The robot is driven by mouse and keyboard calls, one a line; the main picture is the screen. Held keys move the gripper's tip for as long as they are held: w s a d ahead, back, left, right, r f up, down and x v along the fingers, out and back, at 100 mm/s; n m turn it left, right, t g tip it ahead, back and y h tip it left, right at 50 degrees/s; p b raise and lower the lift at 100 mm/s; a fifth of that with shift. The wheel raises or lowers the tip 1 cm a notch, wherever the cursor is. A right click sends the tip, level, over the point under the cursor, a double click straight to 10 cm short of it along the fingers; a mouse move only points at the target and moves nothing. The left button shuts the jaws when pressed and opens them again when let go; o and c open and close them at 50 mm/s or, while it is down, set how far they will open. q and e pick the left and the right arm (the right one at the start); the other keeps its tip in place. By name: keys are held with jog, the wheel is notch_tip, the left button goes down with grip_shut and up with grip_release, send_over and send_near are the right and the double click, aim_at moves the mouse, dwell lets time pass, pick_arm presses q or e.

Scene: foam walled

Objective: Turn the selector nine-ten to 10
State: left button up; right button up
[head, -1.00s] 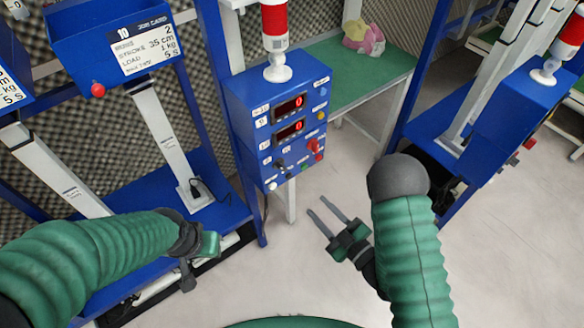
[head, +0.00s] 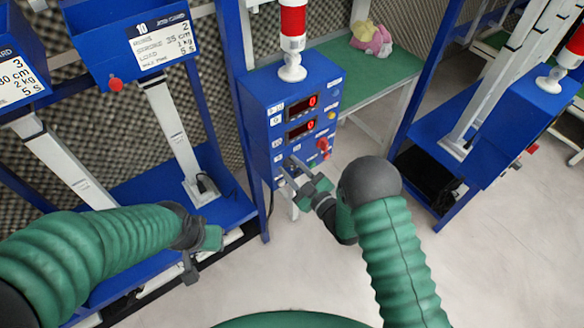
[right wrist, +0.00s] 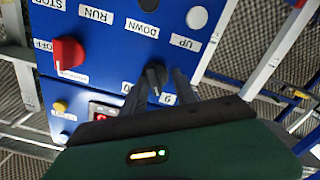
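The selector nine-ten is a small black knob (right wrist: 155,77) on the blue control box, shown in the right wrist view between labels reading 9 and 10. In the head view, my gripper hides it. My right gripper (head: 288,167) is at the lower front of the box. Its two fingers (right wrist: 160,79) are apart, one on each side of the knob; I cannot tell if they touch it. My left gripper (head: 198,248) hangs over the floor at the left, far from the box; its finger opening is unclear.
The blue control box (head: 262,118) has two red displays reading 0 and a beacon (head: 293,35) on top. A red switch (right wrist: 69,54) is near the selector. Blue machine frames (head: 225,205) stand left and right. The floor (head: 265,275) in front is clear.

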jog(key=shift+d, duration=0.65)
grip_shut()
pick_arm(q)
jog(key=shift+d+r, duration=0.1)
jog(key=shift+d, duration=0.4)
pick_arm(e)
jog(key=shift+a, duration=0.1)
pick_arm(q)
jog(key=shift+s+a, duration=0.1)
pick_arm(e)
jog(key=shift+s+a+r, duration=0.1)
jog(key=shift+m, duration=0.3)
jog(key=m, duration=0.5)
jog(key=shift+r+b, duration=0.1)
jog(key=shift+b, duration=0.3)
pick_arm(q)
jog(key=shift+f, duration=0.6)
pick_arm(e)
jog(key=m, duration=0.6)
jog(key=shift+w+d+r, duration=0.1)
jog(key=shift+w+d, duration=0.15)
jog(key=shift+w, duration=0.05)
jog(key=shift+m, duration=0.3)
